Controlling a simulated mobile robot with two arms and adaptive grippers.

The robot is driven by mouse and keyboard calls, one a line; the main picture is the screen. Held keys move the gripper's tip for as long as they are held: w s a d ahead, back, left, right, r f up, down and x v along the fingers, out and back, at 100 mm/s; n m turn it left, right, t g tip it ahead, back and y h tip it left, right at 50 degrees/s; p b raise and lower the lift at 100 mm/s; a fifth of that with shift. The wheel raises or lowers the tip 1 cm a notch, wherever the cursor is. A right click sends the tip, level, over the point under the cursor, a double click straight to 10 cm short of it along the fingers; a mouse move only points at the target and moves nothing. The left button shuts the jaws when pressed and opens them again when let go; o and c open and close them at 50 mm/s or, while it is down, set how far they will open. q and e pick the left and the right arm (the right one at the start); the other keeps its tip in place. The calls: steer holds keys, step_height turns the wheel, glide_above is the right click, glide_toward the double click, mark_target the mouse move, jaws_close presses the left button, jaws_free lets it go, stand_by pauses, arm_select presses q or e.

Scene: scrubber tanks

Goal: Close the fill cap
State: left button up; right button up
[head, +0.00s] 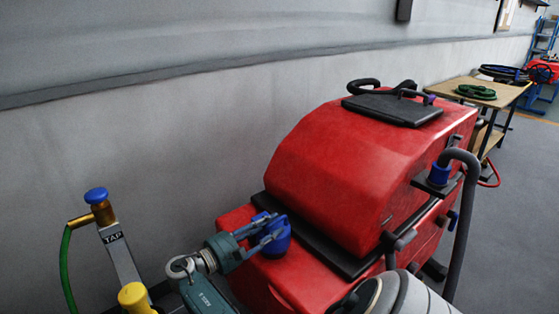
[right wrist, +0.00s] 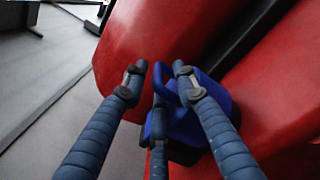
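The blue fill cap (head: 278,241) sits on the low front part of the red scrubber tank (head: 340,165). In the head view the fingers of my right gripper (head: 267,228) are right at it and cover its left and upper side. In the right wrist view the blue cap (right wrist: 184,126) stands behind the fingers of my right gripper (right wrist: 158,72). The fingers are spread apart, and a blue upright part shows between two of them. I cannot tell whether any finger touches it. How far the cap is open is hard to see. My left gripper is out of view.
A tap post (head: 122,258) with a blue knob, brass fitting and green hose stands at the left, beside a yellow knob (head: 134,297). A grey hose (head: 463,220) runs down the tank's right side. A wooden table (head: 480,92) stands behind. Floor at right is clear.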

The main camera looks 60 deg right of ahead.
steer(key=v, duration=0.7)
steer(key=shift+a, duration=0.25)
steer(key=shift+f, duration=0.1)
